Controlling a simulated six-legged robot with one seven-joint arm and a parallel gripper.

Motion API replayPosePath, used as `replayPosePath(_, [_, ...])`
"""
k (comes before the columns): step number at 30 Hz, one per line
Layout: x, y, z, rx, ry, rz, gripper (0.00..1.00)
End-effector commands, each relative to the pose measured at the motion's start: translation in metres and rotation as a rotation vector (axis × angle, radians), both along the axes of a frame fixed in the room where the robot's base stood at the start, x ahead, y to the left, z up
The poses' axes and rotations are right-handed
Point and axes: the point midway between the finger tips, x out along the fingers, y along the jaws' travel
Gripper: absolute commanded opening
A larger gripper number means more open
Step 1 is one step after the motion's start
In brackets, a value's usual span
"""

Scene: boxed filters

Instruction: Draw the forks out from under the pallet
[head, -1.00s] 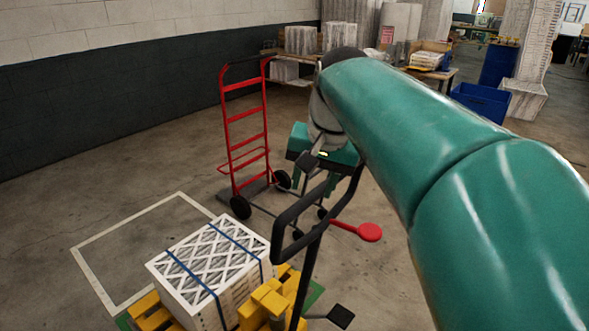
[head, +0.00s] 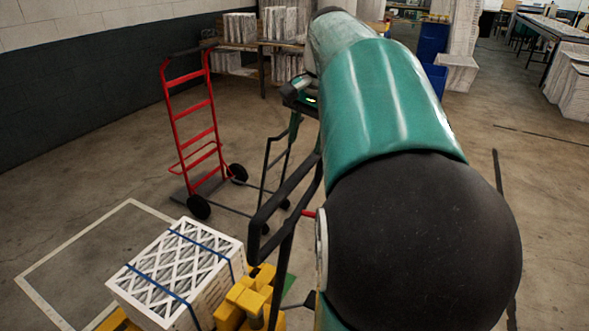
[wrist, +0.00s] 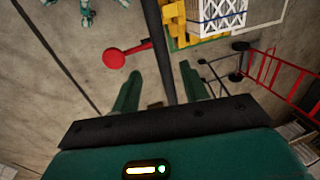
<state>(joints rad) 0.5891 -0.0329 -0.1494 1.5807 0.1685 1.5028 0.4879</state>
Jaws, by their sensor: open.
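A white box of filters (head: 178,265) with a lattice top and blue straps sits low in front of me in the head view. Yellow parts (head: 245,300) of the pallet and jack show at its side; the picture does not separate them clearly, and the forks are hidden. The jack's black handle (head: 283,197) rises beside the box. My gripper (wrist: 160,69) is open, with its two green fingers spread in the wrist view. The handle's dark shaft (wrist: 158,45) passes between them in the picture; contact is not visible. A red paddle (wrist: 116,58) sticks out from the shaft.
A red hand truck (head: 192,125) stands beyond the box. A white floor outline (head: 75,235) lies left of it. Shelves with boxes (head: 262,45) line the back. A blue bin (head: 433,45) stands behind my arm. The floor to the right is mostly clear.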

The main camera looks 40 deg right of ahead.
Motion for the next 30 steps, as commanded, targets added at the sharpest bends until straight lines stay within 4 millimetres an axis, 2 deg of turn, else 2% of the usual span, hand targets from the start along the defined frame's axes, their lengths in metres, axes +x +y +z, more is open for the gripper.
replayPosePath(6, [0.008,0.004,-0.044,0.001,0.002,0.001,0.44])
replayPosePath(12, [0.016,0.007,-0.076,0.001,0.0,0.001,0.44])
replayPosePath(18, [0.02,0.008,-0.09,-0.001,-0.001,0.002,0.44])
replayPosePath(25, [0.02,0.008,-0.091,-0.001,-0.001,0.002,0.44])
replayPosePath(26, [0.02,0.008,-0.09,-0.001,-0.001,0.002,0.42])
replayPosePath(30, [0.02,0.008,-0.09,-0.001,-0.001,0.002,0.15])
